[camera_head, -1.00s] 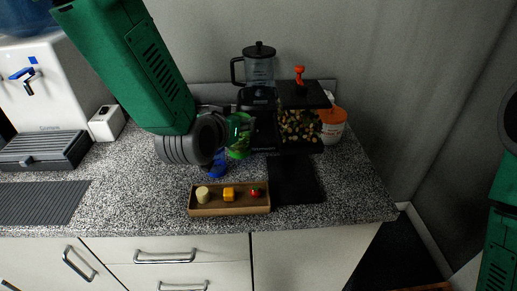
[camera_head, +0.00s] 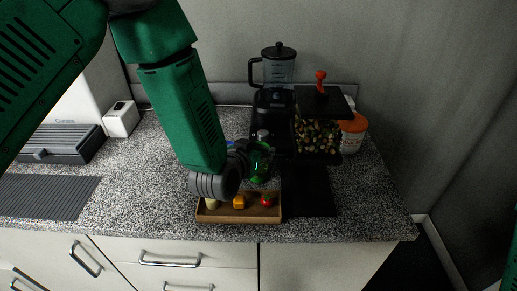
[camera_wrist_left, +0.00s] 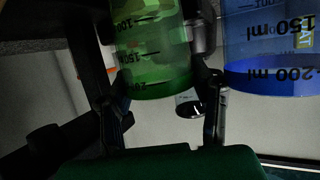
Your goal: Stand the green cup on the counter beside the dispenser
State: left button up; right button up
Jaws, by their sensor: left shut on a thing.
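My left gripper (camera_head: 254,163) is shut on the green cup (camera_head: 262,166), a clear green measuring cup. In the head view the cup is just behind the wooden tray, partly hidden by the gripper. In the left wrist view the green cup (camera_wrist_left: 152,50) sits between the two fingers (camera_wrist_left: 160,110). A blue cup (camera_wrist_left: 268,50) is beside it there. A bin dispenser (camera_head: 318,135) with a red-orange knob and nut-like contents stands to the right of the green cup. I cannot tell how high the cup is above the counter. My right gripper is out of view.
A wooden tray (camera_head: 222,217) holds small food pieces in front. A black blender (camera_head: 274,88) stands behind the cup. A dark mat (camera_head: 308,193) lies before the dispenser, with an orange-lidded jar (camera_head: 353,133) to its right. Bare counter (camera_head: 365,195) lies right of the mat.

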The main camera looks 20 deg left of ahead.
pick_arm(q)
jog(key=o, duration=1.3)
jog(key=shift+a+f, duration=0.1)
jog(key=shift+r, duration=0.2)
jog(key=v, duration=1.2)
jog(key=shift+b, duration=0.3)
jog(key=shift+f, duration=0.1)
